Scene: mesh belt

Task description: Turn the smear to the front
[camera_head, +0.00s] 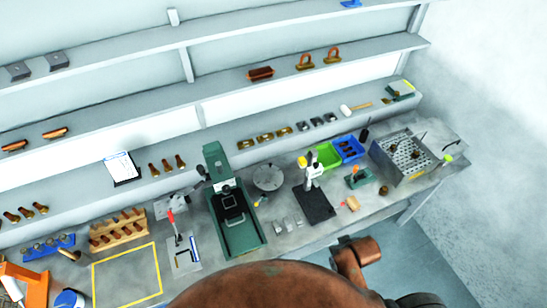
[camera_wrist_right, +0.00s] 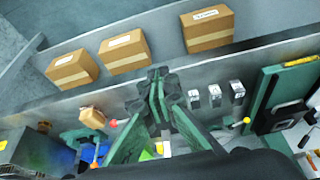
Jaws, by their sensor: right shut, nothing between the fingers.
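No smear can be made out in either view, and I cannot tell which thing bears it. My right gripper (camera_wrist_right: 158,78) shows in the right wrist view, with its dark green fingers brought together and nothing between them. It points over the bench's front edge, beside three small silver blocks (camera_wrist_right: 215,96). Those blocks also show in the head view (camera_head: 287,225), between the green press (camera_head: 222,238) and the black stand (camera_head: 315,206). A round grey disc (camera_head: 268,177) lies behind them on the bench. My left gripper is not in view.
Green (camera_head: 325,156) and blue (camera_head: 348,149) bins and a perforated metal box (camera_head: 388,148) stand at the right. A wooden rack (camera_head: 119,232) and a yellow-outlined area (camera_head: 127,275) are at the left. Cardboard boxes (camera_wrist_right: 124,52) sit beyond the bench edge in the wrist view.

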